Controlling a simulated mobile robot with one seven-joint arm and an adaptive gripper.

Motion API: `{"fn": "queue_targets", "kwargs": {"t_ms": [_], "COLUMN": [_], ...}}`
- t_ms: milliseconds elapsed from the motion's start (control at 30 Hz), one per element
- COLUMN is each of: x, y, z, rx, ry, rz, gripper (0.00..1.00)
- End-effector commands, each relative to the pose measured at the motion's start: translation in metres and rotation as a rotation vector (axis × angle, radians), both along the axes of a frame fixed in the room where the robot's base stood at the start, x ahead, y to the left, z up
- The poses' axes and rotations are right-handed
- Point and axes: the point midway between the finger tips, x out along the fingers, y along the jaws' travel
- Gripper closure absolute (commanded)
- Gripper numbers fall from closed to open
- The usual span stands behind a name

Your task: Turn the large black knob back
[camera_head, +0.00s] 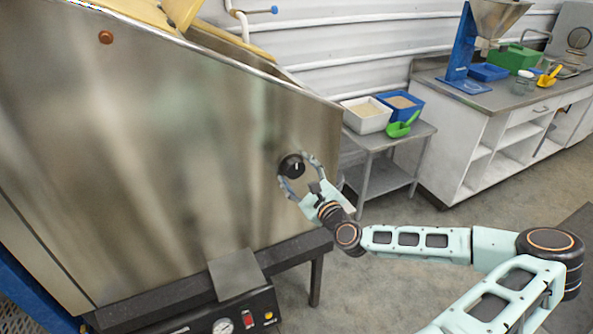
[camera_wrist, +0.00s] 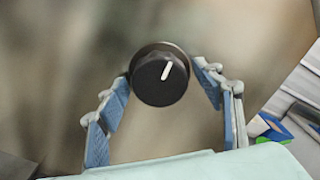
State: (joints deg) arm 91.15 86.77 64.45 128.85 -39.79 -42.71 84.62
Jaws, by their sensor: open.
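The large black knob (camera_head: 292,166) sits on the steel side of the hopper (camera_head: 190,150), near its right edge. In the wrist view the knob (camera_wrist: 160,75) is round and black, with a white pointer line tilted slightly right of upright. My gripper (camera_head: 300,172) is open in front of the knob. In the wrist view the blue finger pads of my gripper (camera_wrist: 163,92) stand left and right of the knob. The left pad is apart from it; the right pad is close to its edge, and I cannot tell whether it touches.
Below the hopper is a black control box with a gauge (camera_head: 223,326) and a red switch (camera_head: 249,318). To the right, a small steel table (camera_head: 385,146) holds a white bin (camera_head: 366,115), a blue bin (camera_head: 401,103) and a green scoop (camera_head: 402,127). A workbench (camera_head: 465,150) stands behind.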

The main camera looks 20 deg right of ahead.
Motion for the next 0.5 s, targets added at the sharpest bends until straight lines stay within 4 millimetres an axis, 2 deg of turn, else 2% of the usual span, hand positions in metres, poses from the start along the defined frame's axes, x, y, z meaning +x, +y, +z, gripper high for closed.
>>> {"fn": "queue_targets", "kwargs": {"t_ms": [200, 500], "x": [0.0002, 0.0000], "y": [-0.0003, -0.0004], "z": [-0.0002, -0.0002], "rx": [0.000, 0.000], "ry": [0.000, 0.001], "rz": [-0.001, -0.001], "gripper": [0.39, 0.71]}}
